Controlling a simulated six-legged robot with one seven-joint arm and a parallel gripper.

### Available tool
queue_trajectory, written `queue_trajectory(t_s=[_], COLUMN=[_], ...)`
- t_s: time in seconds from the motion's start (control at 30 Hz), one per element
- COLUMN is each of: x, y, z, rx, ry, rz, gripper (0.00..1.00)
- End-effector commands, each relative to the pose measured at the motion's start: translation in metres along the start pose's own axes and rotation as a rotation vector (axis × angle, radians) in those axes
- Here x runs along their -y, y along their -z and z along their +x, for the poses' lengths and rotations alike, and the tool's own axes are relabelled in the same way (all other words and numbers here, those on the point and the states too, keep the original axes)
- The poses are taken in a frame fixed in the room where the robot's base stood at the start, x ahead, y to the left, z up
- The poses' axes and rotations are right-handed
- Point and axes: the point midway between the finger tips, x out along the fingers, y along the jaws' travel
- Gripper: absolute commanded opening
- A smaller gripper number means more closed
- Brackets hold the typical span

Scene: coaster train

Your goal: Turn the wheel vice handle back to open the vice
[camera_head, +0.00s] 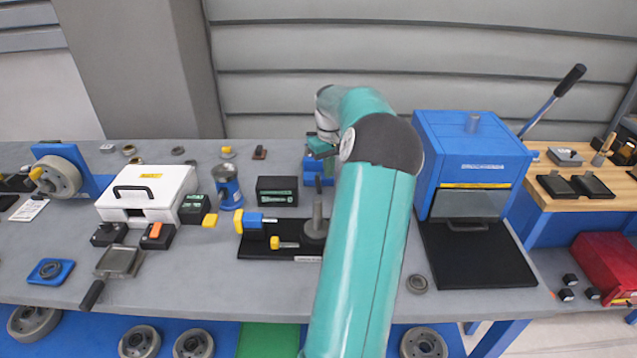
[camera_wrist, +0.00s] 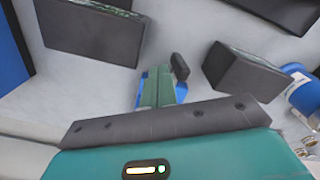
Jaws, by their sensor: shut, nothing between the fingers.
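My gripper (camera_head: 321,148) is shut and empty, over the back middle of the bench in the head view. In the wrist view its green fingers (camera_wrist: 158,88) lie together, with blue showing close on both sides. A low blue piece (camera_head: 313,167) is just below the fingers in the head view; my arm partly hides it, and I cannot tell whether they touch. A blue clamp-like fixture with a yellow knob (camera_head: 239,221) sits on a black plate, left of and nearer than my gripper. I cannot tell for certain which is the wheel vice.
A dark box (camera_head: 277,190) and a blue cup-shaped thing (camera_head: 229,190) stand left of my gripper. A white case (camera_head: 150,190) is farther left. A blue machine (camera_head: 472,150) stands right of my arm. Bare grey bench (camera_head: 200,270) shows at the front left.

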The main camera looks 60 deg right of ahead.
Motion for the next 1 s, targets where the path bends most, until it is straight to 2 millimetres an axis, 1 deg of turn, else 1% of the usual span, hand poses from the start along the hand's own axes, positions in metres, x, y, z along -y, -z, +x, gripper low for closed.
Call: queue_trajectory(t_s=[1.0], x=[0.0], y=[0.0], z=[0.021], rx=[0.0], ry=[0.0], rz=[0.0], gripper=[0.0])
